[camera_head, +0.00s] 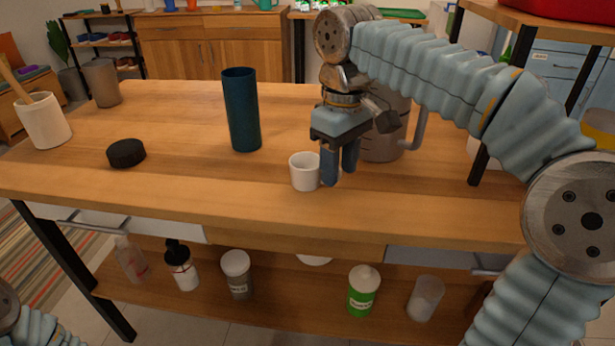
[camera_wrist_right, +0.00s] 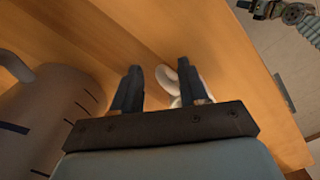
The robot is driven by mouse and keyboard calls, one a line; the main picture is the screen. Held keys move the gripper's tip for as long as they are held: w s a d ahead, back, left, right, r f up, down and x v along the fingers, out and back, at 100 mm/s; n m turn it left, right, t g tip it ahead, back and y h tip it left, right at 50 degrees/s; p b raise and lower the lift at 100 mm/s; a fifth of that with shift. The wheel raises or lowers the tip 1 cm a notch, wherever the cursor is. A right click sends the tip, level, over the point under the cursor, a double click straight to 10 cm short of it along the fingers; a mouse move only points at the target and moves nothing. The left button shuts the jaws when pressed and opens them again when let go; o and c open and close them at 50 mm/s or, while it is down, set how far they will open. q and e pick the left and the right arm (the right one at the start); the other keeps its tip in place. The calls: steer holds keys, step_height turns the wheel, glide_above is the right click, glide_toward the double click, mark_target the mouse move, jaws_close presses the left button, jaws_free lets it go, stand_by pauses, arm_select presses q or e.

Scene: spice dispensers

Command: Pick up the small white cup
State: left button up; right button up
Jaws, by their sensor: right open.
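The small white cup (camera_head: 305,171) stands upright on the wooden table near its front edge. My right gripper (camera_head: 338,180) points down just to the right of the cup, with its fingertips low beside the cup's wall. I cannot tell whether they touch it. In the right wrist view the gripper (camera_wrist_right: 158,78) is open. The cup (camera_wrist_right: 167,76) shows there partly hidden behind the right-hand finger. Nothing is held between the fingers. Only a bit of my left arm shows at the lower left of the head view; its gripper is out of frame.
A grey measuring jug (camera_head: 384,145) stands close behind the right gripper, and also fills the wrist view's left (camera_wrist_right: 45,120). A tall dark-blue cylinder (camera_head: 242,112) stands behind the cup. A black lid (camera_head: 126,153) and a white crock (camera_head: 44,122) are left. The table's front middle is clear.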

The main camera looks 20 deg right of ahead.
step_height(320, 180, down, 2)
steer(key=shift+c, duration=0.3)
jaws_close()
steer(key=shift+r, duration=0.1)
